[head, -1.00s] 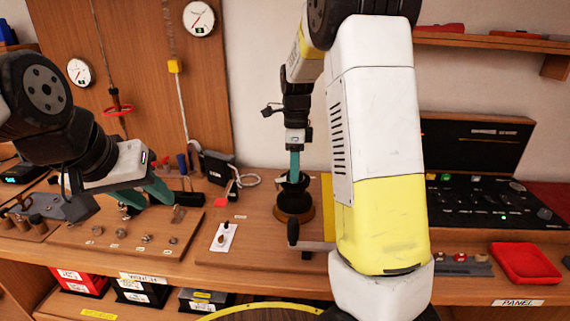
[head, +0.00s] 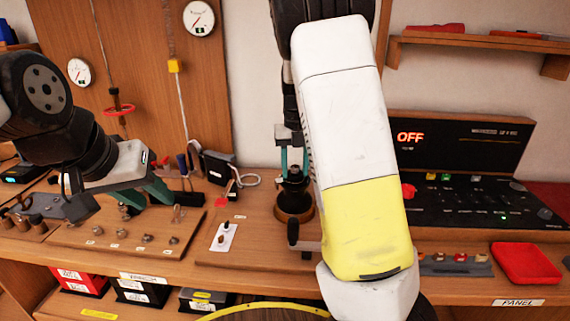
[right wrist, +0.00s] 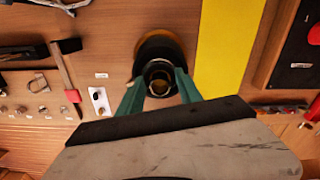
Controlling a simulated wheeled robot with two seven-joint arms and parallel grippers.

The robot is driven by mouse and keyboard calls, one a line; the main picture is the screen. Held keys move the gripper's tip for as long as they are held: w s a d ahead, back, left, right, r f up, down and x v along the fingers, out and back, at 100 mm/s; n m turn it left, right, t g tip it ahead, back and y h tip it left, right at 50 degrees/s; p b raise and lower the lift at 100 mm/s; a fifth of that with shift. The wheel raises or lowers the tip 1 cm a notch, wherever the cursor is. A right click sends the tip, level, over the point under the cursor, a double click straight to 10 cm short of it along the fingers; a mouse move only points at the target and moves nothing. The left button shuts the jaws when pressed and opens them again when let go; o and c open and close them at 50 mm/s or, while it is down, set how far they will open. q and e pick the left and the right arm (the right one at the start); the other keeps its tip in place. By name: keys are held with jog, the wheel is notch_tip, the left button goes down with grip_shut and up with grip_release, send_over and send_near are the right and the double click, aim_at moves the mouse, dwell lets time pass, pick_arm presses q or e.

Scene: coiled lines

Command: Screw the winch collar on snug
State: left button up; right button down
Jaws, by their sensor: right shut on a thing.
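The winch (head: 293,205) is a dark drum on a brown round base, standing upright on the bench board. My right gripper (head: 293,165) points down over its top, one teal finger on each side. In the right wrist view the fingers (right wrist: 160,88) are closed on the dark ring-shaped winch collar (right wrist: 160,76), which sits at the top of the winch, centred over it. How tightly the collar is seated cannot be told. My left gripper (head: 145,194) is open and empty above the board with small metal parts, left of the winch.
A black control panel (head: 470,205) and a red tray (head: 526,263) are at the right.

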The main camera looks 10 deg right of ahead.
aim_at(295, 173)
jog(key=shift+m, duration=0.3)
jog(key=c, duration=0.9)
grip_release()
jog(key=shift+c, duration=0.2)
jog(key=shift+o, duration=0.4)
jog(key=o, duration=0.5)
jog(key=shift+c, duration=0.2)
jog(key=shift+r, duration=2.55)
